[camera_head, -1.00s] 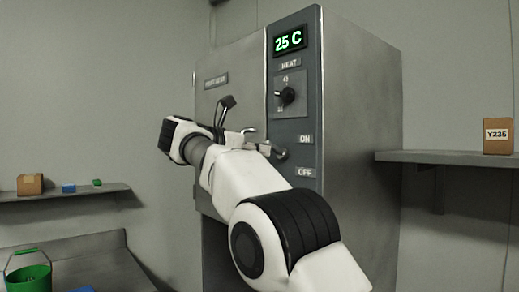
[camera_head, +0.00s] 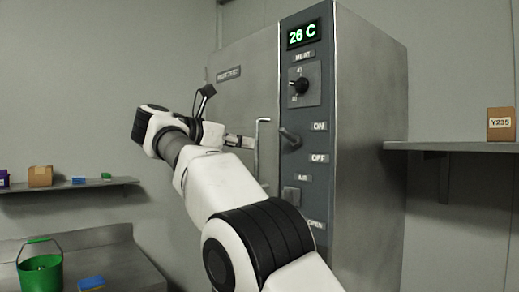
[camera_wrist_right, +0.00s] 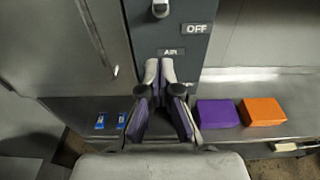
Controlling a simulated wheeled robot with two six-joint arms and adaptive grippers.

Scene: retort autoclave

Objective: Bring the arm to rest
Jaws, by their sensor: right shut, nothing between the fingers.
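My right arm reaches across the head view in front of the grey autoclave (camera_head: 365,130). My right gripper (camera_head: 240,141) is just left of the control panel (camera_head: 305,95), near the upright door handle (camera_head: 263,150). In the right wrist view the gripper (camera_wrist_right: 158,68) is shut and empty, its fingertips below the AIR label (camera_wrist_right: 171,52). I cannot tell whether it touches the panel. The lever (camera_head: 290,138) beside ON and OFF stands apart from the fingers. The display (camera_head: 303,33) reads 26 C. My left gripper is not in view.
A green bucket (camera_head: 40,272) and a blue item (camera_head: 92,283) stand on the left bench. A shelf (camera_head: 450,146) at right bears the Y235 box (camera_head: 501,124). The wrist view shows a purple box (camera_wrist_right: 218,113) and an orange box (camera_wrist_right: 262,111) low at right.

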